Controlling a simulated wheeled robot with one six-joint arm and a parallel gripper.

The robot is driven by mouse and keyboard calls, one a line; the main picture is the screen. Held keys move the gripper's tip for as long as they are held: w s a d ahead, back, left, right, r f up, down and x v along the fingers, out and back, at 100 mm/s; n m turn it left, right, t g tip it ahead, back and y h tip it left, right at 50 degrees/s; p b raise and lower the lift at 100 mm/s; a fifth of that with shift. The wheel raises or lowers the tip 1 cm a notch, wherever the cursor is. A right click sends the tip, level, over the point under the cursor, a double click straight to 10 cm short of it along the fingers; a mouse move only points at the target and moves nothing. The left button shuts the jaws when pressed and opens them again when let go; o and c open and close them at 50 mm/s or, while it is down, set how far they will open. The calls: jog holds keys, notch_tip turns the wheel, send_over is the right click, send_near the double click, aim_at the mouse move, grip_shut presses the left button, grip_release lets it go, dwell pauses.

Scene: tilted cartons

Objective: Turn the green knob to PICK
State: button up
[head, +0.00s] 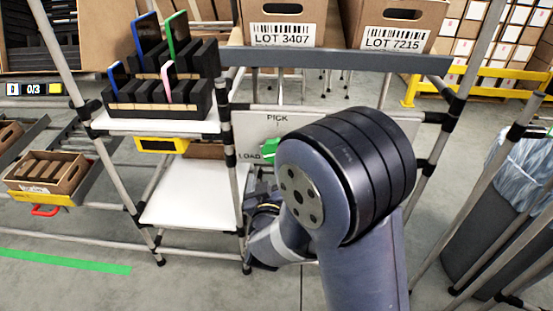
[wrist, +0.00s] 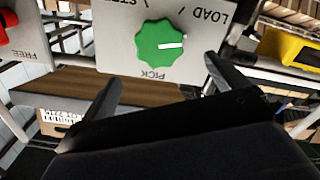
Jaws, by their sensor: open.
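The green knob (wrist: 160,44) is on a pale panel (wrist: 115,52), with a scalloped rim and a white mark. In the wrist view the mark points right, between the PICK label (wrist: 155,75) below the knob and the LOAD label (wrist: 208,14) at upper right. In the head view the green knob (head: 270,148) is partly hidden by my arm; PICK reads above it and LOAD to its left. My gripper (wrist: 163,69) is open and empty. Its fingertips are short of the knob, spread wider than it, with nothing between them.
A red control (wrist: 8,28) with a FREE label is left of the panel in the wrist view. A yellow device (head: 160,145) hangs left of the panel. A black rack (head: 157,104) stands on a white shelf. Cartons (head: 287,24) sit above; frame posts (head: 230,160) flank the panel.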

jog(key=w, duration=1.1)
jog(key=shift+d+f, duration=0.1)
jog(key=shift+d, duration=0.05)
jog(key=shift+c, duration=0.2)
jog(key=shift+s, duration=0.1)
jog(key=c, duration=0.9)
